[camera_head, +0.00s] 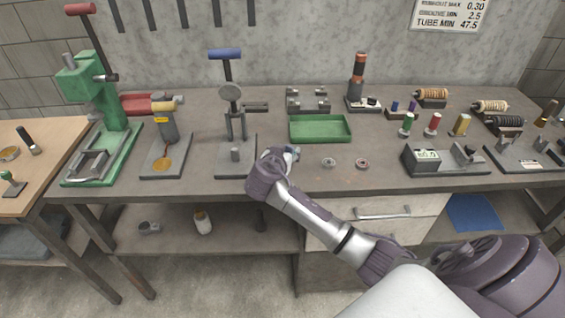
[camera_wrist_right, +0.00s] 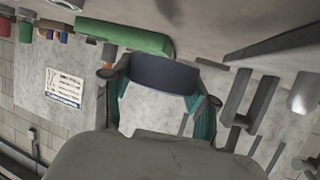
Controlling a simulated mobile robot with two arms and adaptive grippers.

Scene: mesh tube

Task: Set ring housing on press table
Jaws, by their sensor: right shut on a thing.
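My right gripper (camera_head: 290,153) is above the front middle of the bench, in front of the green tray. In the right wrist view its two fingers (camera_wrist_right: 163,90) are shut on a dark blue curved piece, which looks like the ring housing (camera_wrist_right: 163,73). In the head view the gripper mostly hides this piece. A green press with a red lever (camera_head: 88,80) stands at the bench's left end on a green base (camera_head: 105,153). A smaller press with a blue handle (camera_head: 235,120) stands just left of my right gripper. My left gripper is not in view.
The green tray (camera_head: 320,128) lies behind my gripper. Two small rings (camera_head: 329,162) (camera_head: 362,163) lie to its right. A gauge stand with a tan-yellow top (camera_head: 166,130) stands between the presses. A meter box (camera_head: 425,158) and several spools stand at the right.

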